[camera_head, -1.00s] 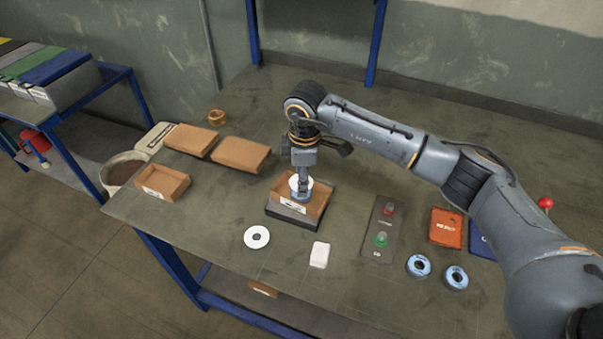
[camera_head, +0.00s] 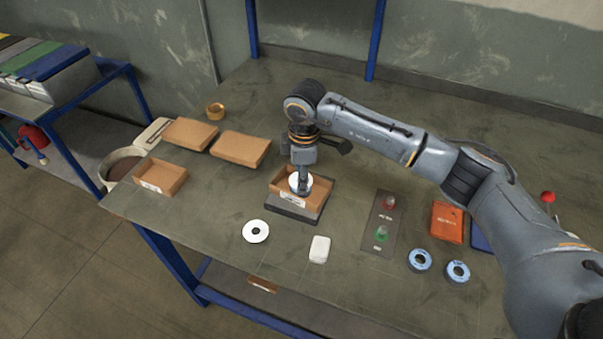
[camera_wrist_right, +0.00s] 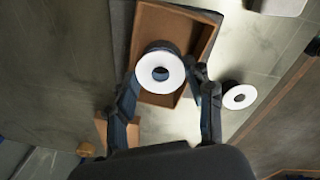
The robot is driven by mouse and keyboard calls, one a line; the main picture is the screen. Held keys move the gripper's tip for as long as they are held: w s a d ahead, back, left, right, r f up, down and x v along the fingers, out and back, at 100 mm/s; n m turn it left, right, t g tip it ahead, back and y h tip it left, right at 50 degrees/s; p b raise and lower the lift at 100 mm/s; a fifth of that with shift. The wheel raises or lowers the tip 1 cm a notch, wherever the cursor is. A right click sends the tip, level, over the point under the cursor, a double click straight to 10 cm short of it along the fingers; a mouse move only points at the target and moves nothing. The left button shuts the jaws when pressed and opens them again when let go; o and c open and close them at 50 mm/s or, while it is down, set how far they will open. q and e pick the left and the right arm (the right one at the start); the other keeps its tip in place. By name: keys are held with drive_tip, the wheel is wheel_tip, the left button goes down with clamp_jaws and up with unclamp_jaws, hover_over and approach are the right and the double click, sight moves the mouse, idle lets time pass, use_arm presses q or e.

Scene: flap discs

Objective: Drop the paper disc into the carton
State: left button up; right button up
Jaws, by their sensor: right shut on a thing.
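A white disc with a dark centre hole (camera_head: 295,181) is in my right gripper (camera_head: 303,189), at the open brown carton (camera_head: 318,197). The carton has a white label and stands on a dark flat base. In the right wrist view the disc (camera_wrist_right: 146,72) shows its white face and dark edge between the fingers of my right gripper (camera_wrist_right: 165,88), over the carton (camera_wrist_right: 148,30). Whether the disc touches the carton floor is hidden. A second white disc (camera_head: 249,232) lies flat on the table in front of the carton. My left gripper is out of view.
Another open carton (camera_head: 160,177) and two brown flat boxes (camera_head: 190,135) lie to the left. A white block (camera_head: 319,249), a panel with red and green buttons (camera_head: 381,222), two blue-rimmed rings (camera_head: 420,260) and an orange packet (camera_head: 447,222) lie nearby.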

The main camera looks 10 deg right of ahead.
drive_tip(key=o, duration=0.7)
drive_tip(key=shift+o, duration=0.2)
wheel_tip(320, 180, up, 7)
drive_tip(key=p, duration=0.4)
drive_tip(key=shift+r, duration=0.1)
idle(0.4)
